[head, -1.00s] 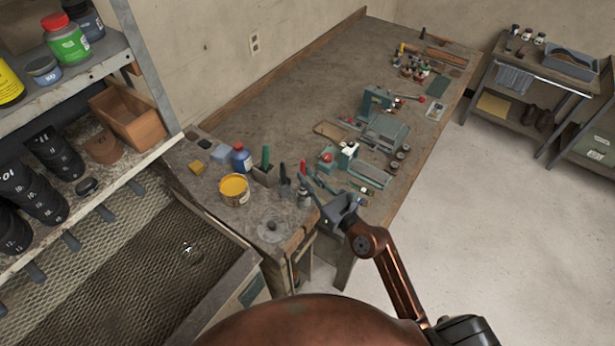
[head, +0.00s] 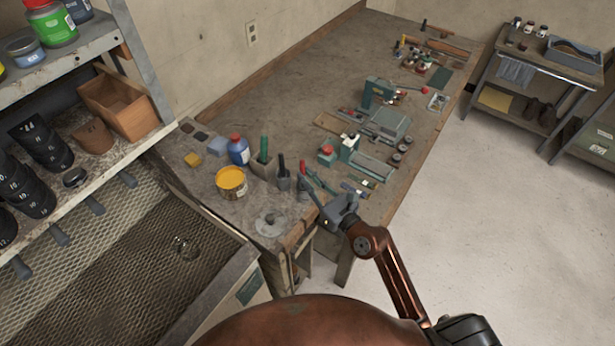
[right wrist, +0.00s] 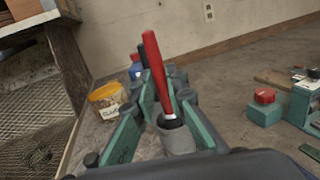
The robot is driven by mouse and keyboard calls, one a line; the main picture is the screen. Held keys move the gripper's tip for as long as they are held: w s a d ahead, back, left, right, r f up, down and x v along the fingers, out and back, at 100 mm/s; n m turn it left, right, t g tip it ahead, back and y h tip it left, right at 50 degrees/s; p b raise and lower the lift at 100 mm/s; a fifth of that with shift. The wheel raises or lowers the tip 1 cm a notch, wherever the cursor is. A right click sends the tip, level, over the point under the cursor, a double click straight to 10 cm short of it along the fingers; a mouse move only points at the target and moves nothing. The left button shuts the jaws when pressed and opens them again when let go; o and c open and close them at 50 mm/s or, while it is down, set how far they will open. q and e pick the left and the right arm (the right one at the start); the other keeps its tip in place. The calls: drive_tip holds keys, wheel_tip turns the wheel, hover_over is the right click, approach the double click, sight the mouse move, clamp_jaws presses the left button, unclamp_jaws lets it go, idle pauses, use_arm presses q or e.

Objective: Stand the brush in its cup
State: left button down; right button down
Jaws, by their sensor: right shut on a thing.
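The brush (right wrist: 157,75) has a red handle with a pale band and a dark part near its lower end. In the right wrist view it stands nearly upright, leaning a little left. Its lower end goes into the mouth of a small grey cup (right wrist: 179,140). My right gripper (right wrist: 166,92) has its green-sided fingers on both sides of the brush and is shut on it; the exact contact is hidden. In the head view my right gripper (head: 326,208) is at the bench's right front edge. My left gripper is not in view.
A yellow can (head: 232,183), a blue bottle (head: 239,151) and a grey holder with a green-handled tool (head: 264,149) stand left of the gripper. A round metal plate (head: 270,225) lies in front. Red-handled tools and a green machine (head: 388,124) are beyond. The bench's back left is clear.

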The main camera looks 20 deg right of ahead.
drive_tip(key=c, duration=1.8)
unclamp_jaws()
drive_tip(key=shift+c, duration=0.2)
drive_tip(key=shift+s, duration=0.1)
drive_tip(key=v, duration=1.1)
drive_tip(key=shift+s+d, duration=0.2)
drive_tip(key=shift+s, duration=0.2)
